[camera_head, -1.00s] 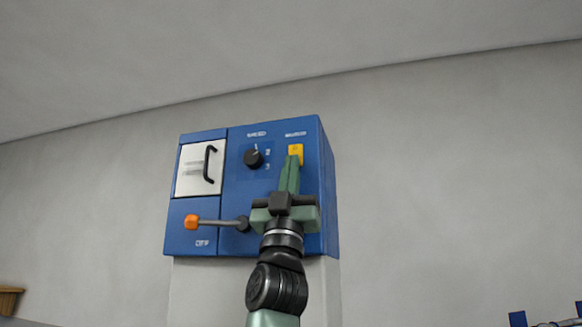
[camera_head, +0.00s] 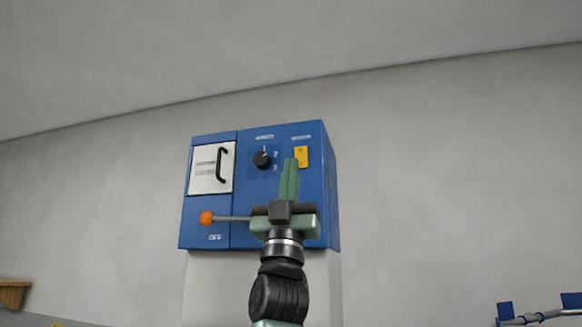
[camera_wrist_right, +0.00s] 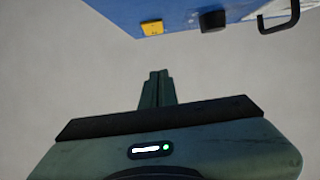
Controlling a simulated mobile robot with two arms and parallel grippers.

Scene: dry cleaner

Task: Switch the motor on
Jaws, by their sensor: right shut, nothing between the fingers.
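The lever's pivot end is hidden behind my right gripper (camera_head: 290,164). That gripper is shut and empty, pointing up, its tips just left of and below the yellow switch in the head view. In the right wrist view the fingertips (camera_wrist_right: 158,74) are apart from the box and the yellow switch (camera_wrist_right: 152,27). My left gripper is out of view.
A white door (camera_head: 207,177) with a black handle (camera_head: 223,163) is on the box's upper left. A pale column stands below the box. A wooden piece (camera_head: 13,293) is at far left, and blue parts with a grey rod (camera_head: 540,317) at lower right. Wall on both sides is clear.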

